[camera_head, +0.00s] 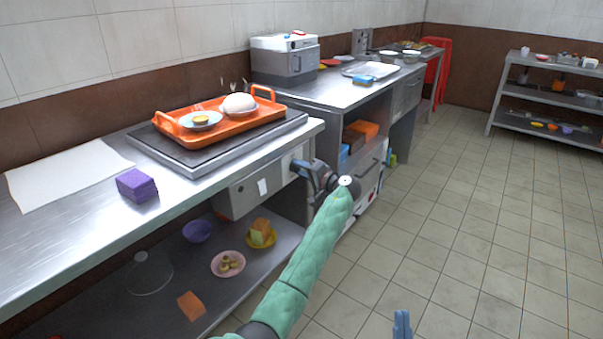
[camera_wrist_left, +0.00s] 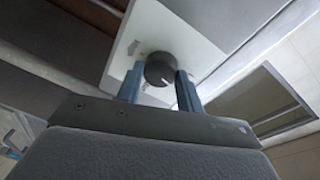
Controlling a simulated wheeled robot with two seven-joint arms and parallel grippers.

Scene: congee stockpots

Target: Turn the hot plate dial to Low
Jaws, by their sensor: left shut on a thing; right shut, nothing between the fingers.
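The hot plate (camera_head: 297,121) is a flat grey slab on the steel counter, with an orange tray on it. Its dial (camera_wrist_left: 160,70) is a dark round knob with a white pointer line, set on a white panel (camera_wrist_left: 165,28) that also shows on the counter front (camera_head: 286,163). Faint marks around the dial are too small to read. My left gripper (camera_head: 298,167) is at the counter front, and its blue fingers are shut on the dial, one on each side. In the head view the gripper hides the dial. My right gripper (camera_head: 402,325) is shut and empty, low over the floor.
The orange tray (camera_head: 232,127) holds a bowl (camera_head: 201,120) and a white rounded item (camera_head: 239,103). A purple block (camera_head: 137,185) and white sheet (camera_head: 65,178) lie on the counter's left. The shelf below holds bowls and plates. The tiled floor (camera_head: 470,240) to the right is clear.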

